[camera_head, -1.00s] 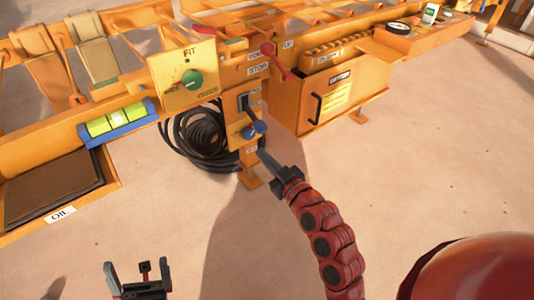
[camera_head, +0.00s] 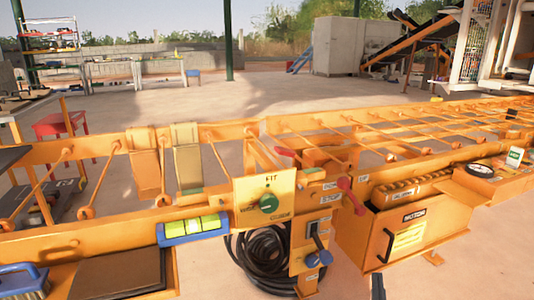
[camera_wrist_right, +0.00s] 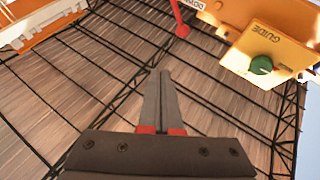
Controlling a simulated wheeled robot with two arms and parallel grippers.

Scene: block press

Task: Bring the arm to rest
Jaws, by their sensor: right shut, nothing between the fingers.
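My right gripper (camera_head: 378,286) shows only as a dark tip at the bottom edge of the head view, in front of the orange machine (camera_head: 110,230) and below its motor box. In the right wrist view its two grey fingers (camera_wrist_right: 160,80) lie together with nothing between them. The fingers point up toward the roof, apart from the machine. The rest of my right arm is out of the head view. My left gripper is not in view.
The guide panel with a green knob (camera_head: 269,203) and a red lever (camera_head: 351,195) are on the machine's front. A switch box (camera_head: 311,245) hangs below, beside a coiled black hose (camera_head: 262,262). The motor box (camera_head: 410,232) stands to the right. A level (camera_head: 193,229) lies on the left ledge.

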